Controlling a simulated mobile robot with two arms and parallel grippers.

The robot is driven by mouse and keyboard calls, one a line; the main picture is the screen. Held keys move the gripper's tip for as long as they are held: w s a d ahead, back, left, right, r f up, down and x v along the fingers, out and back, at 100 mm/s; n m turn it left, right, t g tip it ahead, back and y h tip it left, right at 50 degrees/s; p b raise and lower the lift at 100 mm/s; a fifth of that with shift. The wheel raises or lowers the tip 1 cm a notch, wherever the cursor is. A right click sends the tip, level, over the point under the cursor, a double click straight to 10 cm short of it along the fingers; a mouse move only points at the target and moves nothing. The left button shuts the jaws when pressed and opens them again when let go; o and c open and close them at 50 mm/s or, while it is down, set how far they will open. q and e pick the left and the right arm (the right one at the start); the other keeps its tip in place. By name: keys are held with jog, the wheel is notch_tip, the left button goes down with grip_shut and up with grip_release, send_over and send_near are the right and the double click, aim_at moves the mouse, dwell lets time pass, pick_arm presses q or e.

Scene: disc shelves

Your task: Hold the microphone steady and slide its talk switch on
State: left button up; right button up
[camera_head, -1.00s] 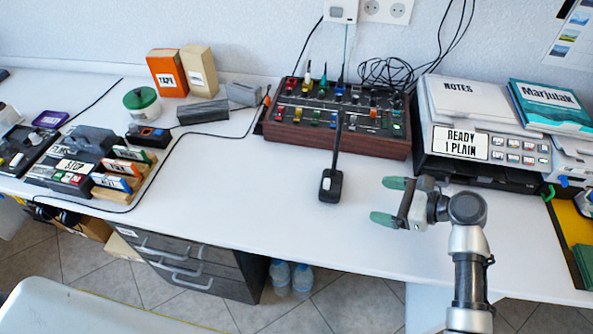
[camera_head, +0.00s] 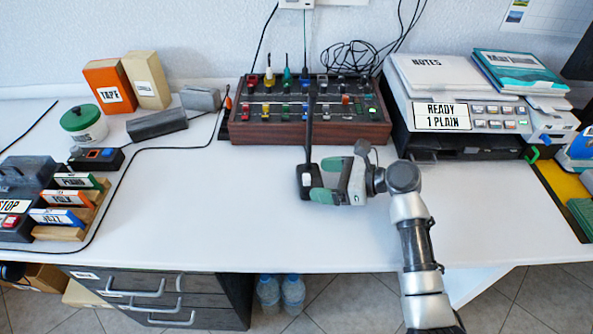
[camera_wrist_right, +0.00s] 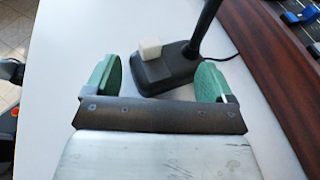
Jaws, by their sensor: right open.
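The desk microphone has a black base (camera_head: 305,187) and a thin black stem (camera_head: 309,130) rising in front of the mixer. It stands upright on the white table. In the right wrist view its base (camera_wrist_right: 168,72) carries a pale block-shaped switch (camera_wrist_right: 151,50). My right gripper (camera_head: 319,180) is open, with green fingertips at the near right side of the base. In the right wrist view the open jaws (camera_wrist_right: 157,82) face the base, one finger to each side, and hold nothing. The switch's setting cannot be told. My left gripper is not in view.
A wood-sided mixer (camera_head: 310,132) stands just behind the microphone. A printer (camera_head: 460,145) with a label is to the right. A rack of small labelled cards (camera_head: 95,212) and a black cable (camera_head: 135,150) lie left. The table between them is clear.

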aim_at(301, 178)
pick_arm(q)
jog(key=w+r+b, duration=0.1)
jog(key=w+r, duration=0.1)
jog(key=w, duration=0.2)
pick_arm(e)
jog(key=shift+x, duration=0.95)
jog(key=shift+w+a+f+p, duration=0.1)
jog(key=shift+a+p, duration=0.1)
jog(key=shift+a, duration=0.15)
jog(key=shift+w+a+p, duration=0.1)
jog(key=shift+a+p, duration=0.05)
jog(key=shift+a, duration=0.2)
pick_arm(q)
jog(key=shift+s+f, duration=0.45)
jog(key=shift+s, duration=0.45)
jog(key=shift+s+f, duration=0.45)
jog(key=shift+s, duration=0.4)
pick_arm(e)
jog(key=shift+x, duration=1.2)
jog(key=shift+f, duration=0.1)
jog(key=shift+c, duration=0.2)
